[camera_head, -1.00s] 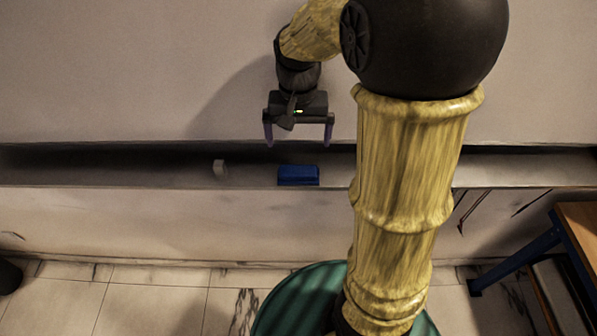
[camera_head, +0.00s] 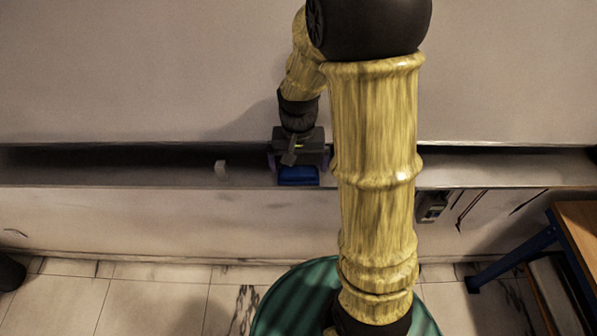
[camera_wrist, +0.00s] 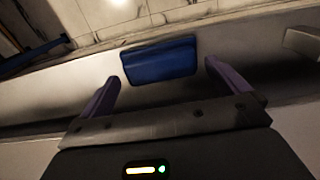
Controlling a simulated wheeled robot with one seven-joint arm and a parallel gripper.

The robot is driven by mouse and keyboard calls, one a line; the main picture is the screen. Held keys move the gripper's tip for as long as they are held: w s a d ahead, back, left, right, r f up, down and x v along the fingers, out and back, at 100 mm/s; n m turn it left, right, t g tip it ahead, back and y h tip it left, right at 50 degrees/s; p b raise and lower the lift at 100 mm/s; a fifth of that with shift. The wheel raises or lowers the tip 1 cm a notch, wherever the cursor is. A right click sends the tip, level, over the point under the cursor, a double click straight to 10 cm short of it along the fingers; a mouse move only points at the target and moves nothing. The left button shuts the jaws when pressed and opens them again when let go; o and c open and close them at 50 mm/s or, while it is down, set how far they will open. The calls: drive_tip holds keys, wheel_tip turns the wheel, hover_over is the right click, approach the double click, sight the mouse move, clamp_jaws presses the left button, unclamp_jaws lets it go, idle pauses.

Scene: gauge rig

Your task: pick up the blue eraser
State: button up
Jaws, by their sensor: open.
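The blue eraser (camera_head: 298,176) lies on the narrow grey ledge along the wall in the head view. My gripper (camera_head: 298,168) is right above and behind it, and its body hides the eraser's back part. In the wrist view the blue eraser (camera_wrist: 160,60) shows between and just beyond the two purple fingers of my gripper (camera_wrist: 160,78). The fingers are apart, with a gap on both sides of the eraser. I cannot tell whether the fingertips are down at its height.
A small pale block (camera_head: 221,168) sits on the ledge (camera_head: 120,173) left of the eraser. A wooden-topped table with blue legs (camera_head: 577,222) stands at the right. A small dark device (camera_head: 432,207) is on the wall below the ledge. The ledge is otherwise bare on the left.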

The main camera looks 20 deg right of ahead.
sight(298, 169)
drive_tip(key=shift+f, duration=1.6)
drive_tip(key=shift+s, duration=0.1)
drive_tip(key=shift+c, duration=0.4)
drive_tip(key=c, duration=0.6)
drive_tip(key=shift+o, duration=0.2)
drive_tip(key=shift+r, duration=0.1)
wheel_tip(298, 169, up, 10)
drive_tip(key=shift+f+b, duration=0.1)
drive_tip(key=shift+b, duration=0.55)
